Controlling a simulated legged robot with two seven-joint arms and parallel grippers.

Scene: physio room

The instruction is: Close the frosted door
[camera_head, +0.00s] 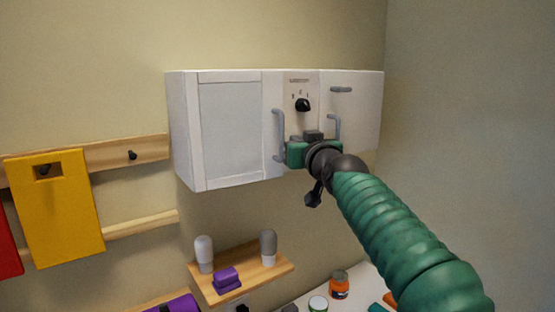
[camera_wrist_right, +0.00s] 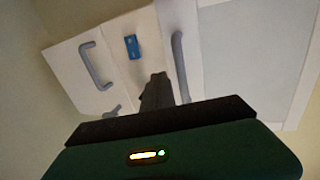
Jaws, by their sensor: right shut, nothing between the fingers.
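The frosted door (camera_head: 230,128) is the left door of a white wall cabinet, with a pale panel in a white frame. It looks flush or nearly flush with the cabinet front; I cannot tell if a small gap remains. Its grey upright handle (camera_head: 278,130) is on its right edge. My right gripper (camera_head: 302,152) is at the cabinet front, just right of that handle's lower end. In the wrist view, its shut dark fingers (camera_wrist_right: 157,92) point at the cabinet beside the handle (camera_wrist_right: 180,68), with the frosted panel (camera_wrist_right: 255,45) at right. Contact is unclear. My left gripper is out of view.
The cabinet's right door (camera_head: 355,115) has its own grey handle (camera_head: 333,125). Below are a wooden shelf (camera_head: 255,281) with bottles and a purple item, and a pale surface. A yellow board (camera_head: 60,215) hangs at left.

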